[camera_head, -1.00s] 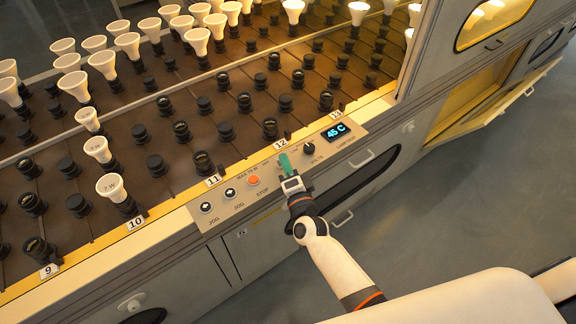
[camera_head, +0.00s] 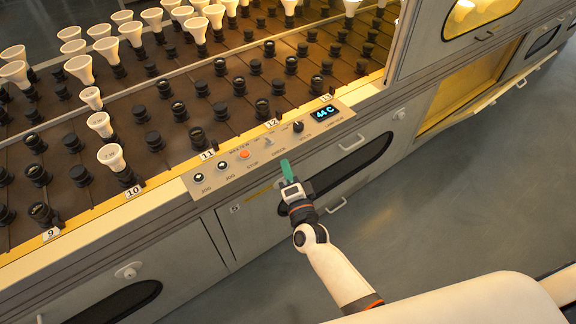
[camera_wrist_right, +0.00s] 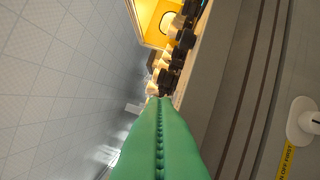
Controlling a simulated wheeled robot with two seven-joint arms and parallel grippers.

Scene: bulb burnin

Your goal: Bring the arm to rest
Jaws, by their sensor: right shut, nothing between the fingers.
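My right arm (camera_head: 338,272) reaches up from the lower right in the head view. Its gripper (camera_head: 287,170) has green fingers and is shut with nothing between them. It is in front of the machine, just below the control panel (camera_head: 222,178), and appears clear of it. In the right wrist view the two green fingers (camera_wrist_right: 160,138) meet along a seam. My left gripper is not in view.
The panel has jog buttons, an orange stop button (camera_head: 244,154), a knob (camera_head: 297,127) and a display (camera_head: 326,113) reading 44 C. Behind it, white bulbs (camera_head: 111,156) stand in some sockets on the dark bed. Grey floor (camera_head: 430,225) at the right is open.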

